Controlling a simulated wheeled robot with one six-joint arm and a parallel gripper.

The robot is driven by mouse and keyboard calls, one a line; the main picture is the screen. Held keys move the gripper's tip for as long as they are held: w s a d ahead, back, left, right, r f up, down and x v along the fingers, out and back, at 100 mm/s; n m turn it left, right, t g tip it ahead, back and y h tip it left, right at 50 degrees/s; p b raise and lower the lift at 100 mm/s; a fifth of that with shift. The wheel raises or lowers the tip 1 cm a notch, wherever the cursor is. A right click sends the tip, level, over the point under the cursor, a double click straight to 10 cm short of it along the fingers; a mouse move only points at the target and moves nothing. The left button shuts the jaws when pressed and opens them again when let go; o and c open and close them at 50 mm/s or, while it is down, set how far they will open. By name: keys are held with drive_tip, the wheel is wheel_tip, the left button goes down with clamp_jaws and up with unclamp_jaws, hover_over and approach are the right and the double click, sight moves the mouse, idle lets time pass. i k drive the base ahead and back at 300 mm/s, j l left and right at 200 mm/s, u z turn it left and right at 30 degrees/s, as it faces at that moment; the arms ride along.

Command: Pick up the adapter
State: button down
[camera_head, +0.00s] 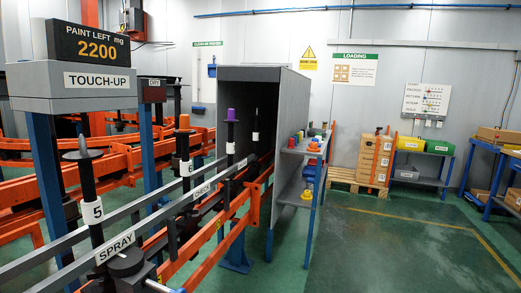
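No part of my gripper shows in the camera_head view. I cannot tell for sure which object is the adapter. A small shelf unit (303,152) on the right side of the grey booth holds several small coloured pieces, among them an orange one (313,146).
Grey rails (150,219) and orange frames with spindles fill the left. A grey booth (265,110) stands mid-view. Blue tables (484,148) stand far right. Green floor (385,250) is clear at right.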

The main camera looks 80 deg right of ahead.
sight(314, 148)
drive_tip(key=z, duration=2.8)
